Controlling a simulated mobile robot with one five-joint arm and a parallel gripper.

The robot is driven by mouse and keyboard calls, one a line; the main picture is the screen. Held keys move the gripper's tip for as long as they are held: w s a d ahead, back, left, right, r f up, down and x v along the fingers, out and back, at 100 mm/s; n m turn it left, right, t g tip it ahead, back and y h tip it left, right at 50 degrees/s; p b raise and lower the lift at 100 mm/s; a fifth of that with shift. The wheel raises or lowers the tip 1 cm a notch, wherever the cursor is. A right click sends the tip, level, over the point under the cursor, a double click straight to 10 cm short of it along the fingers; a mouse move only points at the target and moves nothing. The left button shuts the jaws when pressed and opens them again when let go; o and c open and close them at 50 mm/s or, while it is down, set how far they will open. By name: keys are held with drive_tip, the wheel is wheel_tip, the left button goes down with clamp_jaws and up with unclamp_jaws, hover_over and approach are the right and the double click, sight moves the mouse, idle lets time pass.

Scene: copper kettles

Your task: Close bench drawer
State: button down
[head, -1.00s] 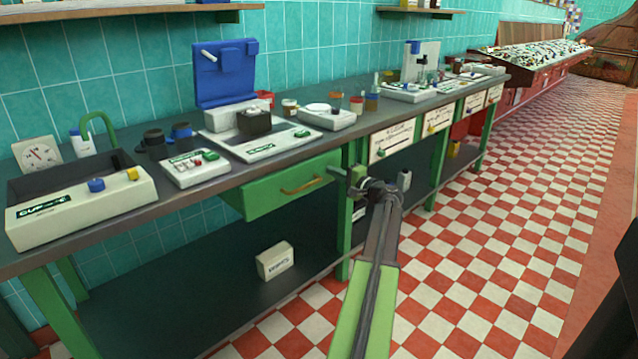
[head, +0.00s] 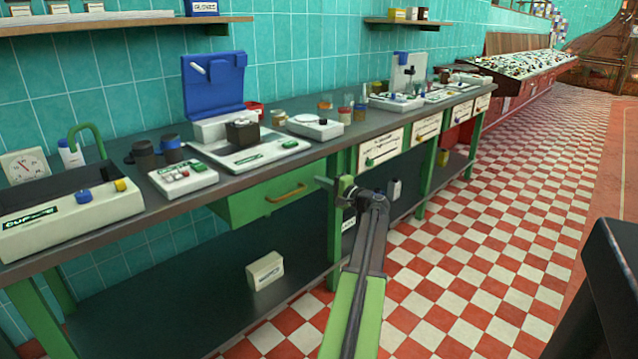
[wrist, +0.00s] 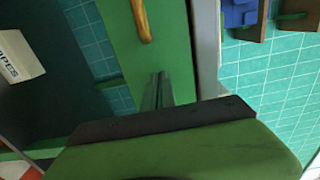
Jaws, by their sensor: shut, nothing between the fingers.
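The green bench drawer (head: 255,203) hangs under the grey worktop and stands out from the bench, with its left side showing. Its front carries a brass handle (head: 288,193). My gripper (head: 323,183) is shut and empty, by the right end of the drawer front. In the wrist view the shut fingers (wrist: 160,86) point toward the green drawer front (wrist: 150,65), to one side of the handle (wrist: 141,20). I cannot tell whether the fingertips touch the drawer.
The worktop (head: 240,178) holds a blue-lidded device (head: 215,85) and several small instruments. A green bench leg (head: 335,235) stands close to my arm. A white box (head: 265,270) lies on the lower shelf. The checkered floor (head: 500,230) to the right is clear.

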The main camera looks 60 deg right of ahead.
drive_tip(key=v, duration=1.2)
drive_tip(key=shift+s, duration=0.2)
drive_tip(key=shift+d, duration=0.1)
